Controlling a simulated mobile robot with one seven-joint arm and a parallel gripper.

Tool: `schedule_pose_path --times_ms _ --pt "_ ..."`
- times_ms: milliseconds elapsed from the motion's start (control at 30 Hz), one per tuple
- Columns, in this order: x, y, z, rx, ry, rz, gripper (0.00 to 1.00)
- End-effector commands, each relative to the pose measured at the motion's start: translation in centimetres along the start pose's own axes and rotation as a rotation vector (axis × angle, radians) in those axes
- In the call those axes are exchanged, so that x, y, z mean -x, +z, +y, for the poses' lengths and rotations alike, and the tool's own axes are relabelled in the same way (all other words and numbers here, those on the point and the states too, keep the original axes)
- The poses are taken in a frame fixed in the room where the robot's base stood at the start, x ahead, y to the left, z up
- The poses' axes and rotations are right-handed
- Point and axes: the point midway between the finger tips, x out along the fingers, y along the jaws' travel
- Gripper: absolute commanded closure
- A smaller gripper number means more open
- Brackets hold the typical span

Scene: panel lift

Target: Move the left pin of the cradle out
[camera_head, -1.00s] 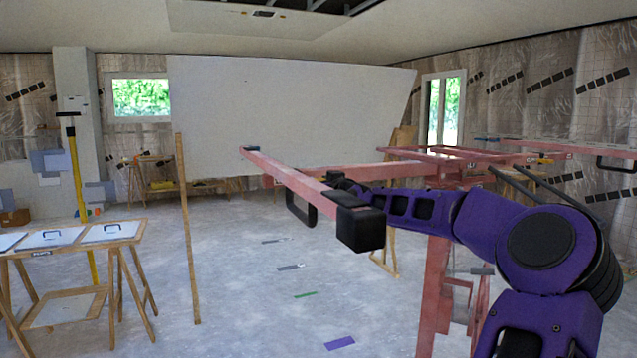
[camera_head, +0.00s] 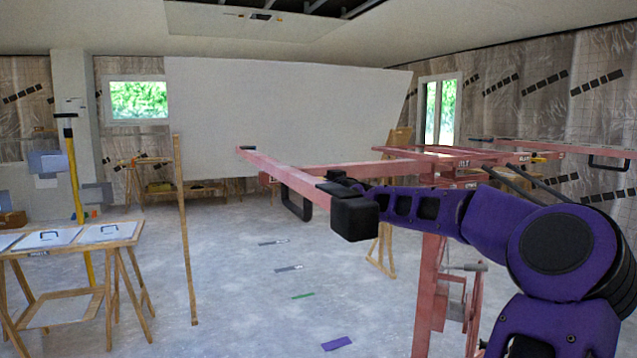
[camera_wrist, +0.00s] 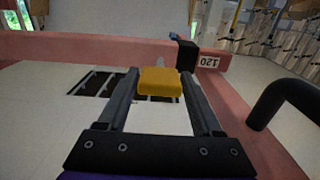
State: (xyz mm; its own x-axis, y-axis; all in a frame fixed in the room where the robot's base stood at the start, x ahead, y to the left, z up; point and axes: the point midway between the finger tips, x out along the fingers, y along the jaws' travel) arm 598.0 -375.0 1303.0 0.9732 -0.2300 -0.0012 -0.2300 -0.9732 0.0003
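The yellow block (camera_wrist: 160,84), which looks like the pin's handle, lies between the two fingertips in the wrist view. My gripper (camera_wrist: 159,76) has its fingers apart, one on each side of the block, with narrow gaps that look clear. I cannot tell how deep the fingers reach around it. The shaft below the block is hidden. The pink cradle (camera_wrist: 60,46) runs behind it, with a black post and a "120" label. In the head view the cradle's left arm (camera_head: 280,168) reaches toward the left, and my gripper (camera_head: 340,183) is behind my dark wrist, its fingers hidden.
A large white panel (camera_head: 285,115) stands tilted behind the cradle. A black loop handle (camera_wrist: 285,100) is close on the right in the wrist view. A wooden post (camera_head: 186,230) and a work table (camera_head: 75,240) stand at the left.

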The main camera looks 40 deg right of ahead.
Motion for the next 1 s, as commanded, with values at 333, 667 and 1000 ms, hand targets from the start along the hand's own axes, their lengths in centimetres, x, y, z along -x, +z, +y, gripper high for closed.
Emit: schedule_pose_path --times_ms 333,667,1000 --pt "0.0 0.0 0.0 0.000 0.000 0.001 0.14" --pt "2.3 0.1 0.2 -0.001 0.002 0.000 0.14" --pt "7.5 0.0 0.2 -0.001 0.004 0.000 0.14"
